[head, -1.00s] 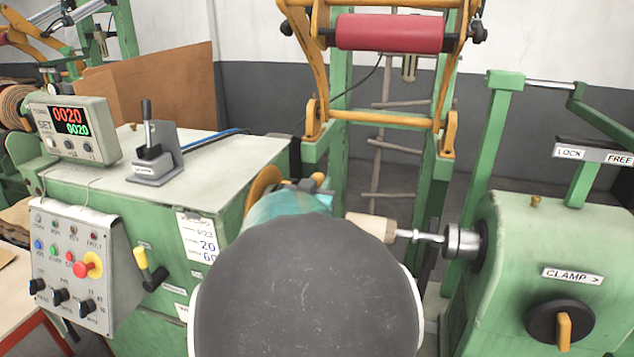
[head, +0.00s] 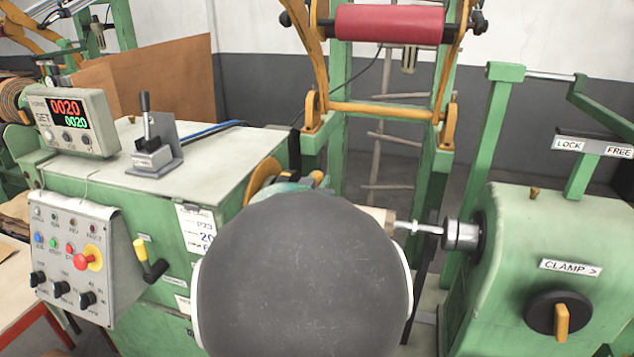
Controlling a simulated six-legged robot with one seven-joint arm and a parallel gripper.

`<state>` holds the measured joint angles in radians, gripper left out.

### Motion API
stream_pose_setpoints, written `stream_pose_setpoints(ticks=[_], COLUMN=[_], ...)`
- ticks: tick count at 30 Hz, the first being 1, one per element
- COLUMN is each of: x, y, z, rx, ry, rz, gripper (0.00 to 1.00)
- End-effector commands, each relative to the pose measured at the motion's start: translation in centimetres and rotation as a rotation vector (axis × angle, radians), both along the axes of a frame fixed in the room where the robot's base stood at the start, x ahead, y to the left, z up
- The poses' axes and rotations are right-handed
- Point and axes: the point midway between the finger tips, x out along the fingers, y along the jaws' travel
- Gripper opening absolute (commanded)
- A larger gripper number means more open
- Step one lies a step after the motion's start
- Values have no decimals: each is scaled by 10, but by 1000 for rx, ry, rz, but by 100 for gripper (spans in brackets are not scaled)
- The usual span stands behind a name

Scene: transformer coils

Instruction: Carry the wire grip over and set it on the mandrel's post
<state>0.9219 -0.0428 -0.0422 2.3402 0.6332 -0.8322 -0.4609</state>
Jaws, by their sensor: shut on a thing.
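The dark round link of my own arm fills the lower middle of the head view and hides my gripper, so I cannot see its jaws, the wire grip or what they touch. Just beyond the link, part of a teal wound body (head: 292,187) shows beside an orange disc (head: 262,178). To its right, a pale wooden end (head: 378,215) sticks out from behind the link. A thin metal shaft runs from it to the metal chuck (head: 461,236). These parts seem to belong to the mandrel line. I cannot make out the post.
A green cabinet with a control panel (head: 75,258) and counter display (head: 72,118) stands at left. A lever block (head: 155,150) sits on its top. A green clamp housing (head: 570,250) stands at right. A frame with a red roller (head: 390,23) rises behind.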

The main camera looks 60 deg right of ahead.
Motion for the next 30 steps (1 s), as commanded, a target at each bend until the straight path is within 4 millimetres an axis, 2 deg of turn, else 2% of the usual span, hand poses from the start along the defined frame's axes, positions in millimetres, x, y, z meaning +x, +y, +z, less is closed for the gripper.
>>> stream_pose_setpoints(ticks=[30], x=[0], y=[1], z=[-16], rx=[0], ry=[0], rz=[0], gripper=[0])
